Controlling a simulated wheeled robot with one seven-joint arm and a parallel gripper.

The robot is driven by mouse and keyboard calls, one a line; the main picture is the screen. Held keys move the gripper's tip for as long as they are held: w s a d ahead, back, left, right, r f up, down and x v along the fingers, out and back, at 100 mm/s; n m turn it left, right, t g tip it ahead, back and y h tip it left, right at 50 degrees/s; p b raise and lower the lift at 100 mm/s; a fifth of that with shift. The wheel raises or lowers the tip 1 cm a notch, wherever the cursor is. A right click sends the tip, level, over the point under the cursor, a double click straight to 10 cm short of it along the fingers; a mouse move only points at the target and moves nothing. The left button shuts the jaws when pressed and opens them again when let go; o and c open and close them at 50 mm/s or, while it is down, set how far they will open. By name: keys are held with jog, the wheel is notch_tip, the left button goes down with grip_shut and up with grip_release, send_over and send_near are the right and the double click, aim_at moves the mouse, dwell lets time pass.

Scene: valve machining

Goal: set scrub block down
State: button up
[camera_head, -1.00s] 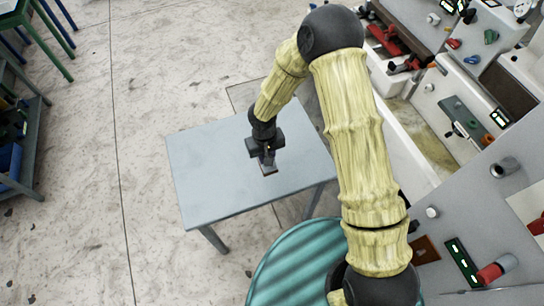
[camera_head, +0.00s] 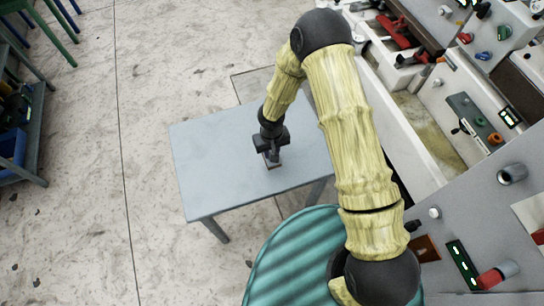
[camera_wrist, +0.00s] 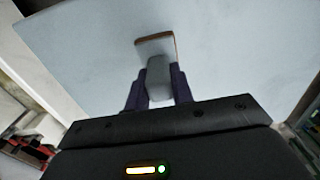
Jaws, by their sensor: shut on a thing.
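The scrub block (camera_wrist: 156,45) shows in the wrist view as a light grey piece with a brown edge and a grey grip part, at the far end of my fingers. My gripper (camera_wrist: 160,88) is shut on that grip part. In the head view my gripper (camera_head: 271,153) points down over the middle of the grey-blue table (camera_head: 215,180). The block (camera_head: 273,164) shows there as a small dark and tan piece under the fingers. It is at or very near the table top; I cannot tell whether it touches.
The table top around the block is bare. A machine with valves, knobs and red handles (camera_head: 395,32) stands at the right. A shelf with a blue bin (camera_head: 12,150) is at the left edge. The floor between shelf and table is clear.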

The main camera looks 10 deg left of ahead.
jog(key=shift+f, duration=0.2)
notch_tip(320, 180, down, 4)
jog(key=shift+f+p, duration=0.1)
jog(key=shift+p, duration=0.2)
jog(key=o, duration=1)
notch_tip(320, 180, up, 12)
jog(key=shift+r+b, duration=0.1)
jog(key=shift+b, duration=0.3)
dwell(0.4)
